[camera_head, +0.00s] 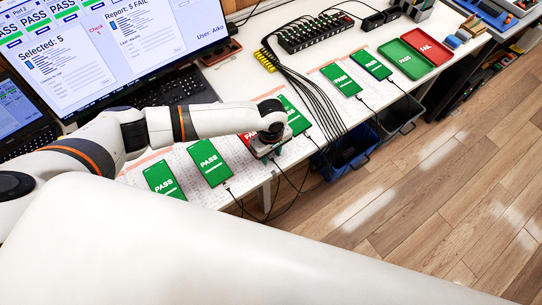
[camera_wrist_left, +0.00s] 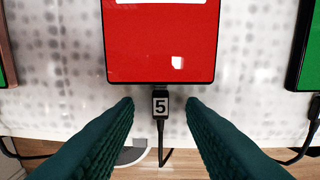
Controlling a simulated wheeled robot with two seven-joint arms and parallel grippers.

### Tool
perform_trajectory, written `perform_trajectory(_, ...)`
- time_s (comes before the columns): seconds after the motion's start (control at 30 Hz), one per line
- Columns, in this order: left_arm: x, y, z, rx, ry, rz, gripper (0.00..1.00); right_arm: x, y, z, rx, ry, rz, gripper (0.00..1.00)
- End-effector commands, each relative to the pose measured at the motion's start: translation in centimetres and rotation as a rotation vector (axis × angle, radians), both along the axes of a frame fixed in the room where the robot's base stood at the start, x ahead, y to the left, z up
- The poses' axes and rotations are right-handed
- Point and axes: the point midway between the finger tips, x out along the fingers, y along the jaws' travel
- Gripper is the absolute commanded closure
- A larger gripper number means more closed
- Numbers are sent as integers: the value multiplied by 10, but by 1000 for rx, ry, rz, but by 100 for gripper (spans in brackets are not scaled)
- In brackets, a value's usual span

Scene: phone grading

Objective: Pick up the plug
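The plug (camera_wrist_left: 160,102) is small and black with a white label reading 5. In the left wrist view it sits at the lower edge of a phone with a red screen (camera_wrist_left: 160,45), and its cable runs down over the table's edge. My left gripper (camera_wrist_left: 160,104) is open, its dark green fingers on either side of the plug with a gap on each side. In the head view my left gripper (camera_head: 264,150) is over the red phone (camera_head: 246,139) and hides most of it and the plug. My right gripper is not in view.
Phones with green PASS screens lie on both sides, such as one at left (camera_head: 209,162) and one at right (camera_head: 294,115). Green (camera_head: 408,60) and red (camera_head: 429,46) trays stand at the far right. Black cables (camera_head: 318,100) cross the table (camera_head: 263,180). A blue bin (camera_head: 345,155) is below the edge.

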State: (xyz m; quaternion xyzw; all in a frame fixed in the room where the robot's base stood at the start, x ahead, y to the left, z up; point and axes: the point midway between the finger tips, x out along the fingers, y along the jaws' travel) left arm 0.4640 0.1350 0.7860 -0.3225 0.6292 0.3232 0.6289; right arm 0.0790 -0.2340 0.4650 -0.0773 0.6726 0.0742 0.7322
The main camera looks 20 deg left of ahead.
Motion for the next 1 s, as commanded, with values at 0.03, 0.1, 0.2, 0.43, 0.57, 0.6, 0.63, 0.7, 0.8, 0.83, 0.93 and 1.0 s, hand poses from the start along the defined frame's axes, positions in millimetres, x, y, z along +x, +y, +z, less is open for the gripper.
perform_trajectory(0.03,0,0,0,0,1,0,63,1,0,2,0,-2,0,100)
perform_trajectory(0.1,0,0,-1,0,1,0,63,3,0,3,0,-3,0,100)
perform_trajectory(0.2,0,0,-2,-1,1,0,63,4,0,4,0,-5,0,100)
perform_trajectory(0.43,0,0,-3,-1,-1,-1,63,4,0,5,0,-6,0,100)
perform_trajectory(0.57,0,0,-3,0,0,-1,67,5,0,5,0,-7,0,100)
perform_trajectory(0.6,0,0,-3,0,0,0,73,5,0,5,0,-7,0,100)
perform_trajectory(0.63,0,0,-3,0,0,0,78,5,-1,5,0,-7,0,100)
perform_trajectory(0.7,0,0,-3,0,0,0,89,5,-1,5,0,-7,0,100)
perform_trajectory(0.8,0,0,-3,0,0,0,100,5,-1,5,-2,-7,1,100)
perform_trajectory(0.83,0,0,-3,0,0,0,100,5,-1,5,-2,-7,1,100)
perform_trajectory(0.93,0,0,-3,0,0,0,100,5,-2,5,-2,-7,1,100)
perform_trajectory(1.0,0,0,-3,0,0,0,100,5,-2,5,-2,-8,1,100)
